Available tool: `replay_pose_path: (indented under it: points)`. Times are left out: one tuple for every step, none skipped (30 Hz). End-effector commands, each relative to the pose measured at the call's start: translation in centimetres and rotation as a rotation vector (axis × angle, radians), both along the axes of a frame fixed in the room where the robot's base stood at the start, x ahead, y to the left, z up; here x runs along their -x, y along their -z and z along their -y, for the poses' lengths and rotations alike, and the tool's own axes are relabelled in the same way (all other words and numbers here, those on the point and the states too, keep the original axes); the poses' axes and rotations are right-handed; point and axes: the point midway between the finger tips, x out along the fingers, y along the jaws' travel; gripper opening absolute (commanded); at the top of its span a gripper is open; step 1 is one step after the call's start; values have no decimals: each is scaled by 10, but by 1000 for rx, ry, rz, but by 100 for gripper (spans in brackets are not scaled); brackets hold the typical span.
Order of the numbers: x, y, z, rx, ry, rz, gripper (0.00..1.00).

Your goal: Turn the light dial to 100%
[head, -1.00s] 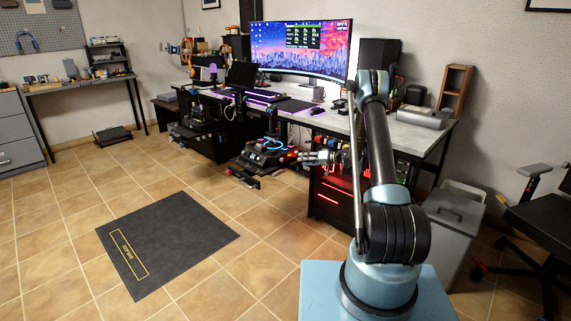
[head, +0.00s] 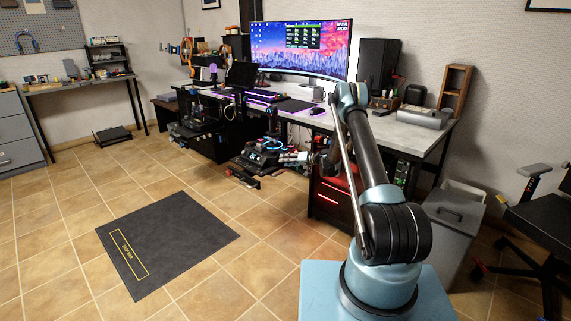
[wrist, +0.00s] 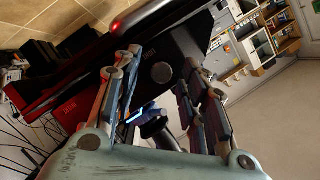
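In the wrist view a round dark knob (wrist: 161,72) shows between my fingertips on a dark panel. The dial cannot be made out there.
The desk (head: 405,133) holds a wide monitor (head: 300,45), a keyboard and a mug. A red-lit computer case (head: 332,195) stands below my arm. A grey bin (head: 455,225) and a dark chair (head: 545,225) are at right. The tiled floor around the dark mat (head: 165,243) is clear.

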Motion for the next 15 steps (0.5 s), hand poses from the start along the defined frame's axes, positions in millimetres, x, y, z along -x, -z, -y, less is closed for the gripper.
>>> replay_pose_path:
  points:
    - [0,0,0,0,0,0,39]
    - [0,0,0,0,0,0,39]
    - [0,0,0,0,0,0,39]
    - [0,0,0,0,0,0,39]
    - [0,0,0,0,0,0,39]
    - [0,0,0,0,0,0,39]
    - [0,0,0,0,0,0,35]
    - [0,0,0,0,0,0,28]
    - [0,0,0,0,0,0,19]
    - [0,0,0,0,0,0,12]
    - [0,0,0,0,0,0,5]
    - [0,0,0,0,0,0,0]
    - [0,0,0,0,0,0,0]
    - [0,0,0,0,0,0,0]
    - [0,0,0,0,0,0,0]
